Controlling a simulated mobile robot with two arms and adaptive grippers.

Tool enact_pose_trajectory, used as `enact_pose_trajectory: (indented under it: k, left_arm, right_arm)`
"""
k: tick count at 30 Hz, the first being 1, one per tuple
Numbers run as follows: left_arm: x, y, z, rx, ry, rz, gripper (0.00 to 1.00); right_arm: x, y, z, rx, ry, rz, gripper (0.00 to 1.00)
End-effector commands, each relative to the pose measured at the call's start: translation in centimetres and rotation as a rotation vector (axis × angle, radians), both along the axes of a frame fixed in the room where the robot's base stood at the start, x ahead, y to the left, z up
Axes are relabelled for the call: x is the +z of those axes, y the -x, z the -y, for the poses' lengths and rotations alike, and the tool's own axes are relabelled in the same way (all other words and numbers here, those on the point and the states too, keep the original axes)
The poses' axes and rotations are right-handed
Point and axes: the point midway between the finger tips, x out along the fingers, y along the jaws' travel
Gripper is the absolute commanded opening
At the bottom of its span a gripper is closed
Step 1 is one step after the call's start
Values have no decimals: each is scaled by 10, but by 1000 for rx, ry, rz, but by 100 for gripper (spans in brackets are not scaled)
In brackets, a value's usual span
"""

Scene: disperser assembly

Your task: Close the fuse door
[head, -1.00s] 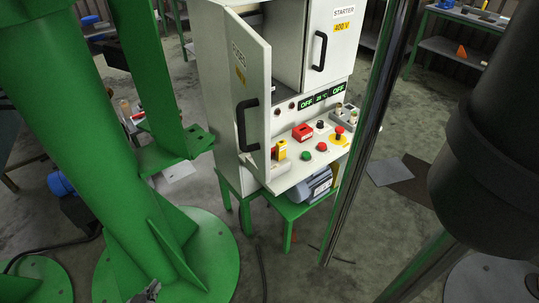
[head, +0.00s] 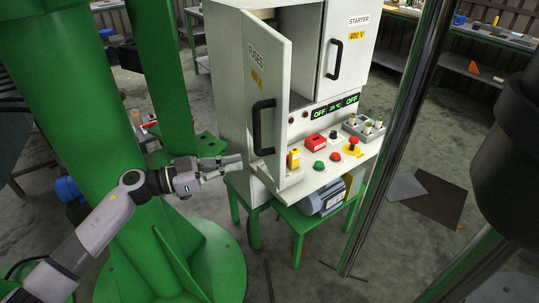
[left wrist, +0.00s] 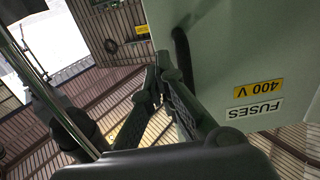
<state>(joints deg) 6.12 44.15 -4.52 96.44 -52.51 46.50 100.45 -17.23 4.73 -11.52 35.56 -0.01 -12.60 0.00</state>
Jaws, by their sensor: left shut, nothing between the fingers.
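The white fuse door (head: 273,62), labelled FUSES and 400 V, stands open on the left of the control cabinet. Its black handle (head: 263,128) faces outward. My left gripper (head: 238,163) is shut and empty, just left of the door's lower part and below the handle's height in the head view. In the left wrist view, the door (left wrist: 240,60) fills the upper right, with its label upside down. The dark handle (left wrist: 184,55) shows close beside the shut fingers (left wrist: 160,72). I cannot tell whether they touch it. My right gripper is not in view.
The STARTER door (head: 348,45) is closed on the right. Below is a panel with buttons, a red block (head: 315,142) and a yellow block (head: 294,158). A green column (head: 85,100) stands left, and a metal post (head: 390,130) stands right of the cabinet.

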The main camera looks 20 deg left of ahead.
Motion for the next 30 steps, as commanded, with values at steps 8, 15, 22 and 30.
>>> enact_pose_trajectory:
  k: [8,15,22,30]
  left_arm:
    - [4,-36,48,1,6,2,0]
    - [1,-52,70,2,3,1,0]
    - [0,-55,74,2,1,0,0]
    - [0,-55,73,4,1,0,0]
  right_arm:
    - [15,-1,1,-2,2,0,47]
    - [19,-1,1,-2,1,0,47]
    - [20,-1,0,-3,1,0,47]
    - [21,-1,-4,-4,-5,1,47]
